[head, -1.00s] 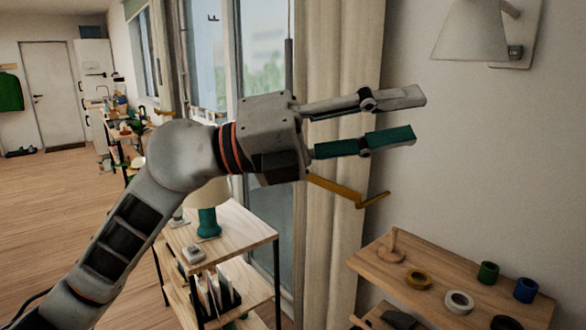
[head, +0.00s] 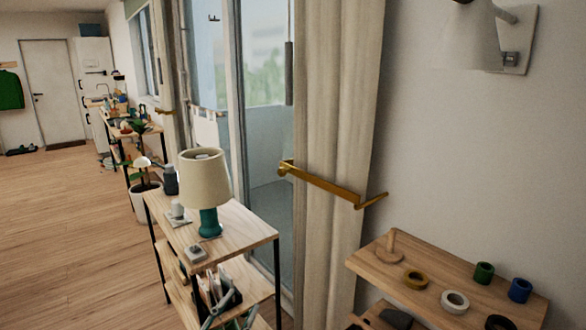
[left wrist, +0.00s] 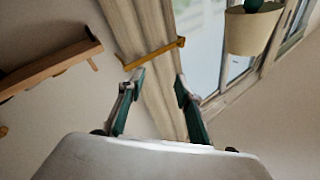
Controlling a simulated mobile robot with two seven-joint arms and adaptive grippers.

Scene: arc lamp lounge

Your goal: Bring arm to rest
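My left gripper (head: 236,306) shows only at the bottom edge of the head view, low in front of the lamp shelf; most of its arm is out of the picture. In the left wrist view the left gripper (left wrist: 159,84) has its two green-padded fingers spread apart with nothing between them. Beyond the fingers are the beige curtain (left wrist: 153,45) and its brass holdback (left wrist: 153,54), apart from the gripper. My right gripper is in neither view.
A wooden shelf (head: 245,229) carries a teal lamp (head: 206,180). Open floor (head: 60,220) lies at left.

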